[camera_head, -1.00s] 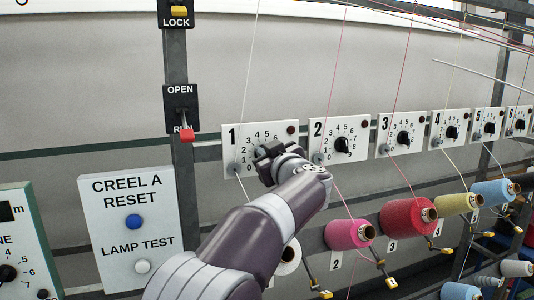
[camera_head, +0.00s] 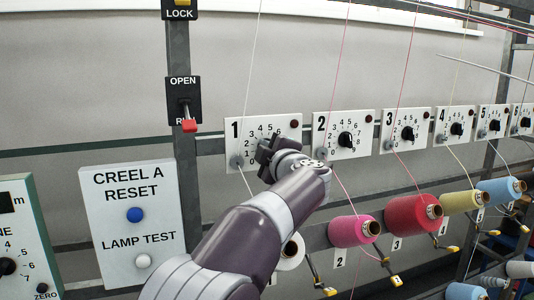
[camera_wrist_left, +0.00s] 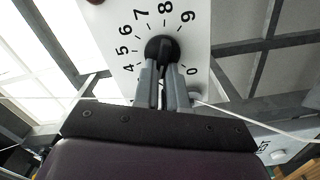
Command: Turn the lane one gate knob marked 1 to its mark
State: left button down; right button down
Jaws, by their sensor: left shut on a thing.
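The lane one gate plate (camera_head: 287,124), white and marked 1, hangs on the rail in the head view, with a number dial and a dark red lamp at its top right. Its knob is hidden there behind my left gripper (camera_head: 266,151). In the left wrist view the black round knob (camera_wrist_left: 162,46) shows on the plate, ringed by numbers from 4 through 9 to 0. My left gripper (camera_wrist_left: 163,78) is shut on the knob, a grey finger on either side. Where the knob's pointer stands is hard to tell. My right gripper is not in view.
Similar plates, starting with 2 (camera_head: 321,148), run to the right. Threads pass in front of them. Pink (camera_head: 346,232) and red (camera_head: 408,214) spools sit below right. An OPEN lever box (camera_head: 183,99) and the CREEL A RESET panel (camera_head: 127,245) stand to the left.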

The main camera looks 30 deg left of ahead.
pick_arm(q)
jog(key=shift+n, duration=0.6)
jog(key=c, duration=1.2)
grip_release()
jog(key=shift+a, duration=0.1)
jog(key=b+v, duration=0.4)
jog(key=v, duration=0.8)
jog(key=shift+s+d, duration=0.25)
jog(key=shift+s, duration=0.1)
